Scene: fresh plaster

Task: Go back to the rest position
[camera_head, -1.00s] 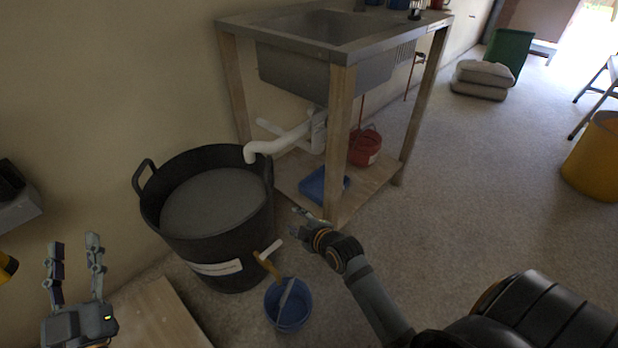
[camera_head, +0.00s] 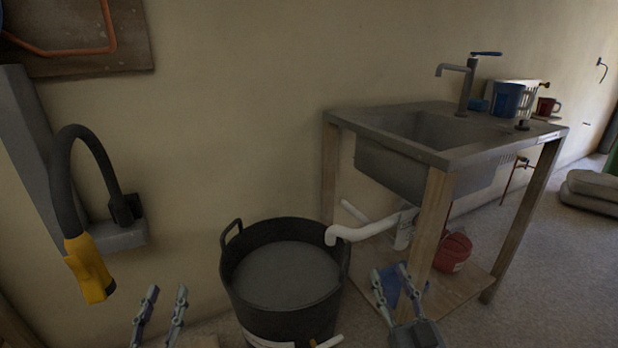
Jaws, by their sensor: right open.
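My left gripper (camera_head: 167,290) shows at the lower left, with its two fingers upright, apart and nothing between them. Its base is cut off by the bottom edge of the picture. My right gripper (camera_head: 389,270) is at the lower middle right, in front of the sink stand. Its fingers point up, are spread apart and hold nothing. Most of both arms is out of view.
A black tub (camera_head: 235,297) of grey liquid stands between my grippers. The sink stand (camera_head: 437,225) with a white drain pipe (camera_head: 362,231) is at the right. A yellow-handled hose (camera_head: 88,270) hangs on the left wall. Open floor (camera_head: 545,262) lies at the right.

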